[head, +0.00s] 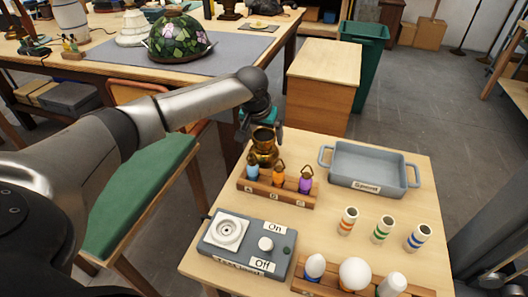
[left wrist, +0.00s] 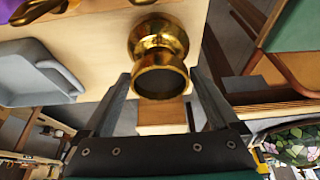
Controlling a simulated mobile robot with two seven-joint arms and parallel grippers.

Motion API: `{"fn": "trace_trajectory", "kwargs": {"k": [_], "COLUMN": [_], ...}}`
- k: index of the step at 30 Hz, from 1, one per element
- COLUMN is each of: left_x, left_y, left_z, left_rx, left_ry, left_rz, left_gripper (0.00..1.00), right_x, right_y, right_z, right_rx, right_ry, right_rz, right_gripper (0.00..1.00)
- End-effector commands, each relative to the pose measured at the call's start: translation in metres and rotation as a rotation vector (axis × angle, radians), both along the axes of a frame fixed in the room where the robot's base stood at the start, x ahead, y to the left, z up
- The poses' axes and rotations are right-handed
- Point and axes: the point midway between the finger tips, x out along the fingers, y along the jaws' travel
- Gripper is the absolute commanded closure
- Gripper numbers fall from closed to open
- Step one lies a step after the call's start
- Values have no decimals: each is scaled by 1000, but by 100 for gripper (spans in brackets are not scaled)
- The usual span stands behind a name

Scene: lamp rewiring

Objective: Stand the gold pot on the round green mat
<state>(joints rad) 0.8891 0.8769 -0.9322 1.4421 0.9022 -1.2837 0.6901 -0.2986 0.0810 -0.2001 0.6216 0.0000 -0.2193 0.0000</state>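The gold pot (head: 263,152) stands upright at the back left of the wooden table, just behind the rack of small bottles. It has a dark round mouth and also shows in the left wrist view (left wrist: 158,45). My left gripper (head: 262,122) is at the pot's far side, partly hidden in the head view. In the left wrist view its fingers (left wrist: 163,88) are apart, one on each side of the pot's mouth, with gaps visible. I cannot see a round green mat in either view. My right gripper is not in view.
A bottle rack (head: 275,194), grey tray (head: 368,184), switch box (head: 247,244) and bulb rack (head: 325,287) are on the table. Several striped cylinders (head: 383,229) stand at right. A green-seated bench (head: 140,190) is at left. A stained-glass lampshade (head: 180,40) sits on the back bench.

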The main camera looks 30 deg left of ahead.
Motion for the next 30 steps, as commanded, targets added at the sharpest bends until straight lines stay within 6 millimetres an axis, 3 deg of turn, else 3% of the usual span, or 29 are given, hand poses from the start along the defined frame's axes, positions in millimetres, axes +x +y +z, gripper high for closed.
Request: {"fn": "trace_trajectory", "kwargs": {"k": [2,24,30], "left_x": [0,0,-1], "left_y": [0,0,0], "left_z": [0,0,0], "left_rx": [0,0,0], "left_ry": [0,1,1], "left_rz": [0,1,1], "left_gripper": [16,99,100], "right_x": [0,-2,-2], "right_y": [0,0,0], "right_z": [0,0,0], "right_rx": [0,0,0], "right_ry": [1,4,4], "right_rz": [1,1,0], "right_gripper": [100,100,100]}}
